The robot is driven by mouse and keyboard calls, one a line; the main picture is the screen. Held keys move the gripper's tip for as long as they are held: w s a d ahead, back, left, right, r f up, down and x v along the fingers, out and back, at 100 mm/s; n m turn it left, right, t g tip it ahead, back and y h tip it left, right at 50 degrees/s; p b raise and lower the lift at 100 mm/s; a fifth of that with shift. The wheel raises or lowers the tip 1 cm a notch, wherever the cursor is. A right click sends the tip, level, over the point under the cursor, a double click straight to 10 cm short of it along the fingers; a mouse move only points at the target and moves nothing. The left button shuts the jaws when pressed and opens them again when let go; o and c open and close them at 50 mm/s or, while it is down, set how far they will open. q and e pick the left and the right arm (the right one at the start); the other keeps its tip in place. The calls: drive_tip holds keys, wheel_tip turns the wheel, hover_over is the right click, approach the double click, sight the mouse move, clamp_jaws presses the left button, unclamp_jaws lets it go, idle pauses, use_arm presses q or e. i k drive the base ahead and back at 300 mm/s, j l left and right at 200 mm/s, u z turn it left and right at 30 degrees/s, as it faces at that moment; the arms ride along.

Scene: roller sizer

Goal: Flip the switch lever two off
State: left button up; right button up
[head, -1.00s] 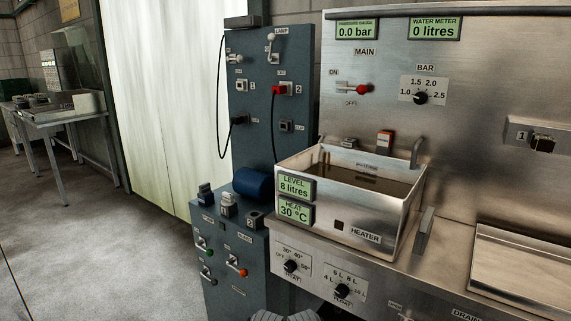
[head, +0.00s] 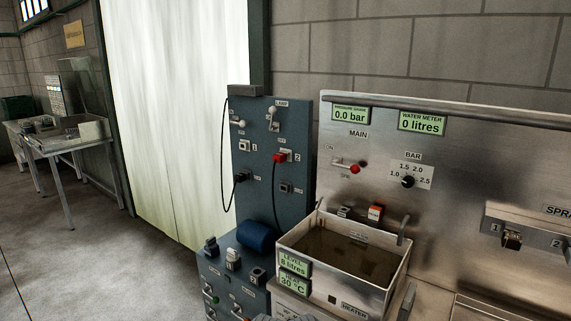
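The blue-grey upright panel (head: 262,200) carries two white-knobbed levers near its top. The left lever (head: 237,123) points sideways to the right; the right lever (head: 273,115), below the lamp label, has its knob raised. Their small labels are too blurred to read. A red plug (head: 279,158) sits beside the mark 2. I cannot tell which lever is number two. Neither gripper can be made out.
A steel basin (head: 345,262) with brownish liquid stands right of the panel. A red-knobbed main lever (head: 353,168) and a bar dial (head: 408,181) are on the steel wall. A black cable (head: 223,160) hangs left of the panel. Floor at left (head: 80,270) is clear.

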sight(272, 109)
drive_tip(key=i+j, duration=1.05)
drive_tip(key=i, duration=0.05)
